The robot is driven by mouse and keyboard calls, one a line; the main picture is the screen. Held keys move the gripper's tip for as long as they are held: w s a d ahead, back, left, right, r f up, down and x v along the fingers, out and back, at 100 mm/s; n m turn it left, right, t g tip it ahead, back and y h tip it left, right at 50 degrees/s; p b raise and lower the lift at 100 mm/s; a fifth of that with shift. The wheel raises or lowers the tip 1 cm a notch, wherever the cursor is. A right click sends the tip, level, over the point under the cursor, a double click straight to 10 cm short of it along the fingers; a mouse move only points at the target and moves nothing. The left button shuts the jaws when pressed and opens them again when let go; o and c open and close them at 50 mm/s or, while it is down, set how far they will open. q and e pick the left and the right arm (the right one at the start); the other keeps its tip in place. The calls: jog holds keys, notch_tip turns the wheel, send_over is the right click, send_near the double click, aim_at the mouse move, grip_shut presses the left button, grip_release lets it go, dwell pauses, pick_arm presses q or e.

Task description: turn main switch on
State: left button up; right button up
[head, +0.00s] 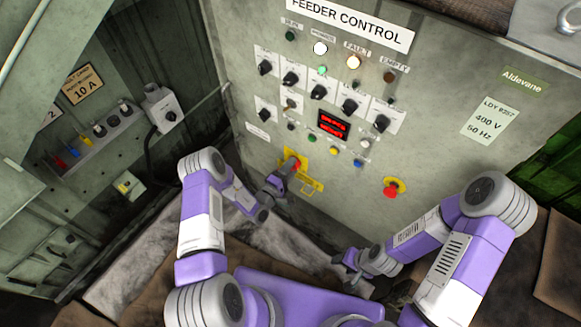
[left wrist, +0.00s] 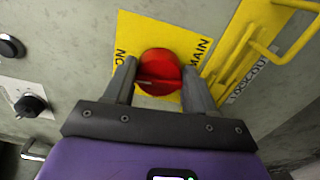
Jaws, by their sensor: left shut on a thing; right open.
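The main switch (left wrist: 160,72) is a round red knob with a raised grip bar, on a yellow plate (left wrist: 130,45) lettered "MAIN". In the left wrist view my left gripper (left wrist: 160,85) has one finger on each side of the red knob and is shut on it. In the head view the left gripper (head: 286,169) reaches the yellow plate low on the panel and mostly hides the red knob (head: 295,164). My right gripper (head: 352,266) is open and empty, low in front of the panel, away from the switch.
A yellow lockout bracket (left wrist: 285,35) sits right beside the switch. A red emergency button (head: 390,191) is further right on the "FEEDER CONTROL" panel (head: 440,90). Several black selector knobs and a red display (head: 333,124) are above. A grey switch box (head: 164,108) is at left.

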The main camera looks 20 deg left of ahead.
pick_arm(q)
jog(key=shift+m, duration=0.5)
jog(key=o, duration=1)
jog(key=p+v, duration=0.1)
jog(key=v, duration=0.6)
jog(key=shift+s+p, duration=0.25)
jog(key=shift+p, duration=0.1)
jog(key=shift+a, duration=0.1)
